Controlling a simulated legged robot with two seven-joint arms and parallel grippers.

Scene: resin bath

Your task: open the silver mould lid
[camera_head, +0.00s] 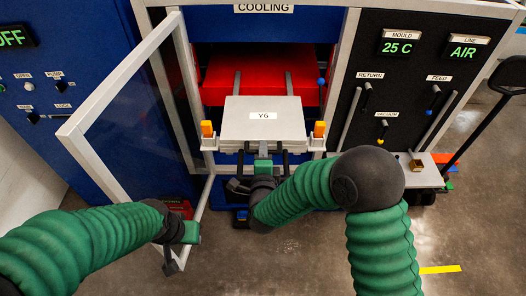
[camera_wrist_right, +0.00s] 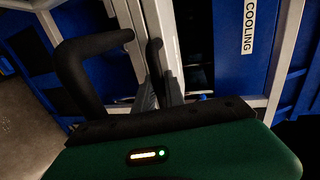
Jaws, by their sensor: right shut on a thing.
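The silver mould lid (camera_head: 263,132), labelled Y6, lies flat and closed on the mould in front of the red press in the head view. My right gripper (camera_head: 263,153) is at the middle of its front edge, shut on the lid's handle, though the contact is small and partly hidden. In the right wrist view, the right gripper (camera_wrist_right: 158,88) shows its grey fingers close together above the green palm. My left gripper (camera_head: 174,252) is low beside the door's lower edge; its fingertips are too small to tell if open.
A framed glass door (camera_head: 125,95) stands swung open at the left. Orange blocks (camera_head: 319,129) flank the mould. Open floor lies at the lower right.

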